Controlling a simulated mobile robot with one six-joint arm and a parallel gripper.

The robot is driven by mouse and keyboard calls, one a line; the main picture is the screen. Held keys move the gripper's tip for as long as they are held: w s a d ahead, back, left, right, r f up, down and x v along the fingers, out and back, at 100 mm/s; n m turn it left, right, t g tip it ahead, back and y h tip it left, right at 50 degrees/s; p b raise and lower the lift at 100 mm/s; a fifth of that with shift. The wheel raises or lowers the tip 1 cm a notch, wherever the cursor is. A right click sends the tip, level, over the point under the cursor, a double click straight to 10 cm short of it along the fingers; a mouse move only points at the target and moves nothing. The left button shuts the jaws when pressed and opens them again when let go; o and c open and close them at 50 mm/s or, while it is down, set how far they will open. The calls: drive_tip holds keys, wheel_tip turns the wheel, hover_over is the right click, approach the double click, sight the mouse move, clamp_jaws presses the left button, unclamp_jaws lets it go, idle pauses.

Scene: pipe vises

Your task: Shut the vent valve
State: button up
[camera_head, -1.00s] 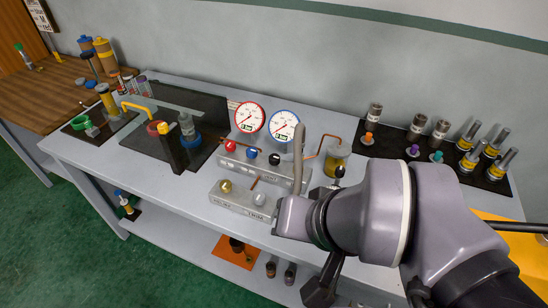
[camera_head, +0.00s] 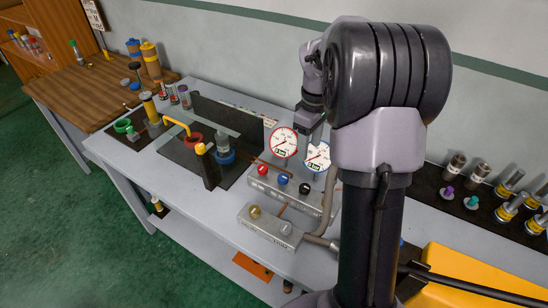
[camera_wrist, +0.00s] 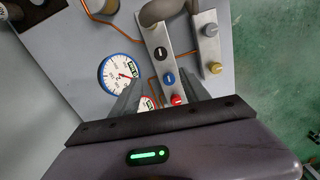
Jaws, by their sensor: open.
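A low grey front block (camera_head: 262,222) bears a brass knob (camera_head: 255,211) and a silver-grey knob (camera_head: 286,228); its label is too small to read surely. A longer block behind it (camera_head: 300,205) carries a red knob (camera_head: 263,170), a blue knob (camera_head: 283,179) and a black knob (camera_head: 305,188). I cannot tell for sure which knob is the vent valve. My gripper (camera_wrist: 160,84) is open and empty, above the gauges and the longer block. In the wrist view, the silver-grey knob (camera_wrist: 211,30) and brass knob (camera_wrist: 215,68) lie right of the fingers.
A red-rimmed gauge (camera_head: 284,143) and a blue-rimmed gauge (camera_head: 317,157) stand behind the longer block. A thick grey hose (camera_head: 327,205) runs by the blocks' right ends. Fittings stand on a black mat (camera_head: 430,185) at right. A yellow box (camera_head: 455,270) is at lower right.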

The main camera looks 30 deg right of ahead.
sight(305, 187)
drive_tip(key=f+b, duration=0.2)
drive_tip(key=f, duration=0.3)
drive_tip(key=f+b, duration=0.1)
drive_tip(key=f, duration=0.5)
drive_tip(key=f+b, duration=0.2)
drive_tip(key=f, duration=0.3)
drive_tip(key=shift+s+f+b, duration=0.3)
drive_tip(key=shift+b, duration=0.05)
clamp_jaws()
